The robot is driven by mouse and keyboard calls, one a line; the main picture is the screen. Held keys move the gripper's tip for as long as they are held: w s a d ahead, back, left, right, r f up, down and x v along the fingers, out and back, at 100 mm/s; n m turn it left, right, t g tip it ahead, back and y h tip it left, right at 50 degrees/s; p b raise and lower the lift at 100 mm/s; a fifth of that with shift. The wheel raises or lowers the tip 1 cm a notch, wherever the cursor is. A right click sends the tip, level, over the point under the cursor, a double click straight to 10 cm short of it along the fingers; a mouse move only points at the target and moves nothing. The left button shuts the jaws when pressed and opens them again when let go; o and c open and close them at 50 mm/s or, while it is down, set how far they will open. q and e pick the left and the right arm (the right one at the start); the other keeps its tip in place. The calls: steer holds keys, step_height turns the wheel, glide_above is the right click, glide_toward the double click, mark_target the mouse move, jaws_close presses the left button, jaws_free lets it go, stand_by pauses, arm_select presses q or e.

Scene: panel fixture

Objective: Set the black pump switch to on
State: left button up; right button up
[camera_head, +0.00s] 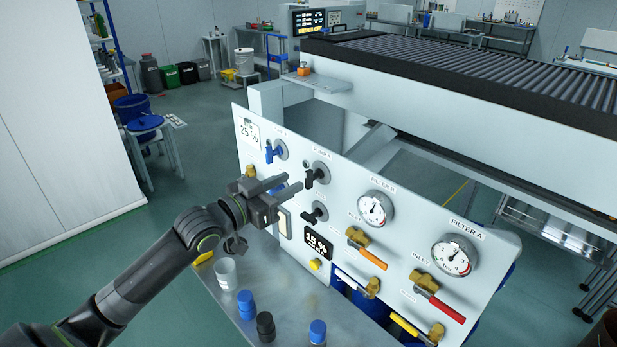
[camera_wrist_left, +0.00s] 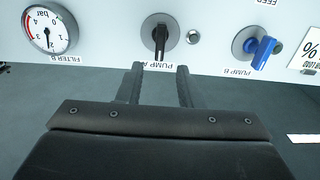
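The black pump switch (camera_head: 316,174), labelled PUMP A, sits on the white upright panel (camera_head: 395,205). It also shows in the left wrist view (camera_wrist_left: 160,38), where its handle stands roughly vertical in the picture. My left gripper (camera_head: 292,187) is in front of the panel, just left of and below this switch in the head view. In the left wrist view its two fingers (camera_wrist_left: 160,80) are apart, with nothing between them, and their tips point toward the switch without reaching its handle. My right gripper is not in view.
A blue PUMP B switch (camera_head: 275,151) is left of the black one, and another black switch (camera_head: 315,214) is below. Gauges (camera_head: 375,209) and brass valves are to the right. A cup (camera_head: 226,272) and bottles (camera_head: 265,326) stand on the ledge below my left arm.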

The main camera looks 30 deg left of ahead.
mark_target(306, 174)
arm_select(q)
steer(key=x, duration=0.7)
steer(key=shift+p, duration=0.4)
steer(key=shift+s, duration=0.1)
jaws_close()
